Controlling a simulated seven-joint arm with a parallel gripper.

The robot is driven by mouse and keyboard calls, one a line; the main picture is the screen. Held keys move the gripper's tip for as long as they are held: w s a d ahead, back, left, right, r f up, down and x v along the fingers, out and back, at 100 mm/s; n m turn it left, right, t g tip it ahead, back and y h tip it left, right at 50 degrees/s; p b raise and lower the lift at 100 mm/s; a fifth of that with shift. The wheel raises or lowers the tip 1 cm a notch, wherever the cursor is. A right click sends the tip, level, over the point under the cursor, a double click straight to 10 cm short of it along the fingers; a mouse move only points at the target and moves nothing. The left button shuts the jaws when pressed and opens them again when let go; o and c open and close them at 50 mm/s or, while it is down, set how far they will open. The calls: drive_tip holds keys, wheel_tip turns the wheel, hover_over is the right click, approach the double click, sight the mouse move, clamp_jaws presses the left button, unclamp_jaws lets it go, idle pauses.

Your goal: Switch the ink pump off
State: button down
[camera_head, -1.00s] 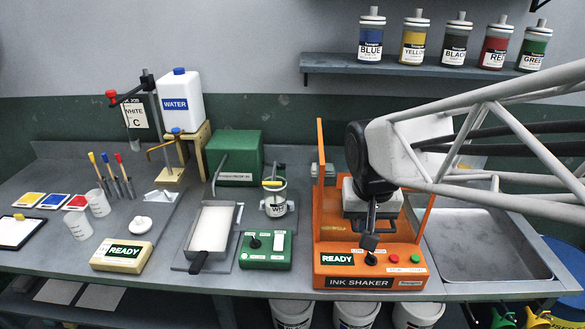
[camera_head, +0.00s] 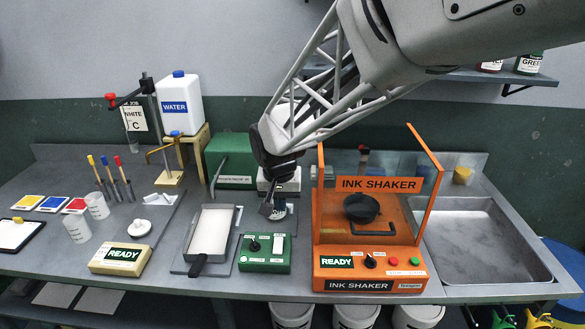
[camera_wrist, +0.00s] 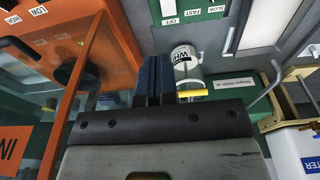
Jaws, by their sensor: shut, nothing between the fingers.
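My gripper (camera_head: 274,210) is shut and empty, just behind and above the control box. In the wrist view its dark fingers (camera_wrist: 155,80) point toward the box, whose green top (camera_wrist: 195,8) shows FAST, SLOW and OFF labels. The switch's position is unclear.
A white labelled cup (camera_wrist: 186,60) stands close beside the fingers and is mostly hidden in the head view. The orange ink shaker (camera_head: 372,268) with its clear-panelled cover is to the right. A white tray (camera_head: 211,230) lies left of the control box.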

sight(279, 240)
drive_tip(key=shift+w+a+f, duration=0.1)
drive_tip(key=shift+w+a, duration=0.25)
drive_tip(key=shift+a, duration=0.2)
drive_tip(key=shift+f, duration=0.2)
drive_tip(key=shift+w+f, duration=0.3)
drive_tip(key=shift+f, duration=1.95)
drive_tip(key=shift+w+f, duration=0.35)
drive_tip(key=shift+f, duration=1.9)
drive_tip(key=shift+w+f, duration=0.3)
drive_tip(key=shift+f, duration=1.95)
